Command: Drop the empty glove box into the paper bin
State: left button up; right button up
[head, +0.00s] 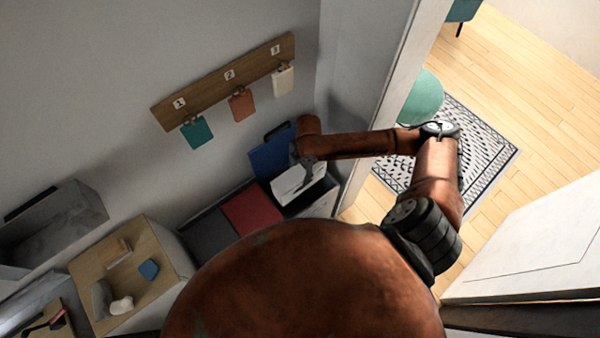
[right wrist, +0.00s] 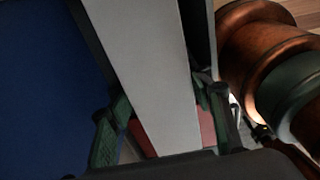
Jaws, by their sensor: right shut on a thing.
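The glove box (head: 298,184) is a pale white-grey box held over the right end of the row of bins. My right gripper (head: 307,162) is shut on it from above; in the right wrist view the box (right wrist: 150,70) runs between the two fingers. A blue lid (head: 268,157) stands raised against the wall just behind the box; it fills the left of the right wrist view (right wrist: 45,80). The bin at that lid, probably the paper bin, has its opening mostly hidden by the box and gripper. My left gripper is not in view.
A red lid (head: 253,207) and a dark grey lid (head: 206,234) lie closed to the left. A wall board (head: 225,82) with hanging cards is above. A door frame (head: 385,95) stands close to my right arm. A wooden-topped cabinet (head: 130,268) is lower left.

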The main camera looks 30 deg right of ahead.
jog(key=o, duration=1.2)
notch_tip(320, 180, up, 12)
jog(key=d, duration=0.1)
jog(key=shift+d, duration=0.25)
jog(key=shift+w, duration=0.1)
